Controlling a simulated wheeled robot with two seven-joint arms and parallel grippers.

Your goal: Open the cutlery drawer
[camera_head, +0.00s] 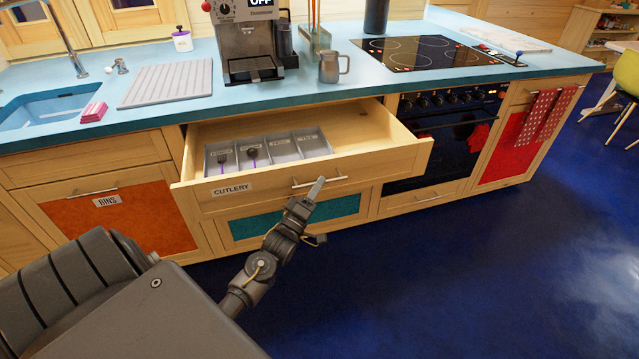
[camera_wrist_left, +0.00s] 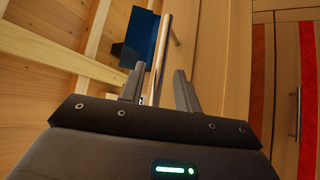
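The wooden cutlery drawer (camera_head: 290,178), labelled CUTLERY, stands pulled well out from the counter. A grey divided cutlery tray (camera_head: 314,143) lies inside it with a few pieces of cutlery. In the left wrist view the handle (camera_wrist_left: 161,50) runs between the two fingers of my left gripper (camera_wrist_left: 158,90). The fingers look apart, with a gap between the bar and the right finger. My right gripper is not in view.
The blue counter (camera_head: 200,112) above holds a coffee machine (camera_head: 247,40), a metal jug (camera_head: 333,67) and a hob (camera_head: 425,52). A black oven (camera_head: 440,150) is right of the drawer. The dark blue floor (camera_head: 480,270) is clear at the right.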

